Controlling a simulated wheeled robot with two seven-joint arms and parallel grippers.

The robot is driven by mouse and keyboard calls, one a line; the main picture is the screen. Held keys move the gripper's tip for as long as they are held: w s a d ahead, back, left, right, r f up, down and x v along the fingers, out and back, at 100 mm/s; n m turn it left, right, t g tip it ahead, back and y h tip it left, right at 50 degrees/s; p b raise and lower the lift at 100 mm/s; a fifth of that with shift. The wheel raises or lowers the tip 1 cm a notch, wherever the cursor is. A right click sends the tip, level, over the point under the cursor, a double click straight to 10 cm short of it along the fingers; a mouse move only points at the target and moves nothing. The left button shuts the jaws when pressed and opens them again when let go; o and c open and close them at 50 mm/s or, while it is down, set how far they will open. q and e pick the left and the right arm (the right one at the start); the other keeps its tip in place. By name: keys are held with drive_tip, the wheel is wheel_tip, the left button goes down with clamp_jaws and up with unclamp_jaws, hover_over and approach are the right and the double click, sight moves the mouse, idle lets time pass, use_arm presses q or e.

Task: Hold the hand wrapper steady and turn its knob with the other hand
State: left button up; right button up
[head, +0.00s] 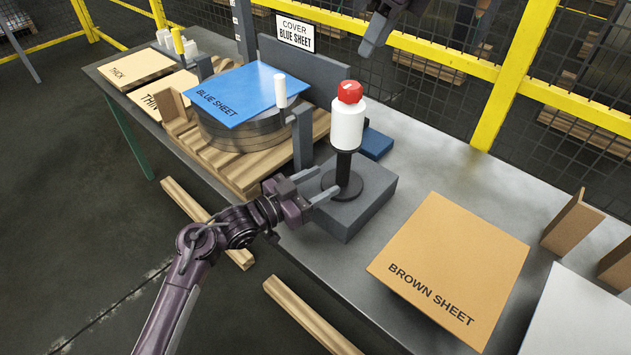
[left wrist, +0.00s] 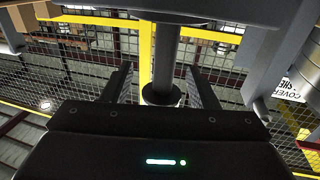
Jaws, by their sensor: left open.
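The hand wrapper stands upright on a grey block (head: 345,205) on the bench. It has a white roll (head: 347,124), a red knob (head: 349,92) on top, and a dark stem (head: 343,165) with a round foot below. My left gripper (head: 324,183) is open beside the stem at low height, its fingers pointing at it. In the left wrist view, a grey post (left wrist: 165,60) shows between the two spread fingers; contact cannot be told. My right gripper (head: 372,40) hangs at the top edge, above and behind the knob, partly cut off; its jaw state is unclear.
A blue sheet (head: 235,93) lies on a steel coil (head: 250,132) on a pallet (head: 225,165), left of the wrapper. A brown sheet (head: 450,265) lies at right. A yellow fence (head: 505,80) runs behind the bench.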

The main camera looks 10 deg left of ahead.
sight(338, 171)
use_arm(q)
drive_tip(key=shift+w+a, duration=0.15)
drive_tip(key=shift+w, duration=0.2)
drive_tip(key=shift+w+d, duration=0.25)
drive_tip(key=shift+w, duration=0.05)
drive_tip(key=x, duration=0.6)
drive_tip(key=shift+w+d+f, duration=0.15)
drive_tip(key=shift+w+d, duration=0.05)
drive_tip(key=shift+d, duration=0.05)
clamp_jaws()
drive_tip(key=c, duration=0.7)
unclamp_jaws()
clamp_jaws()
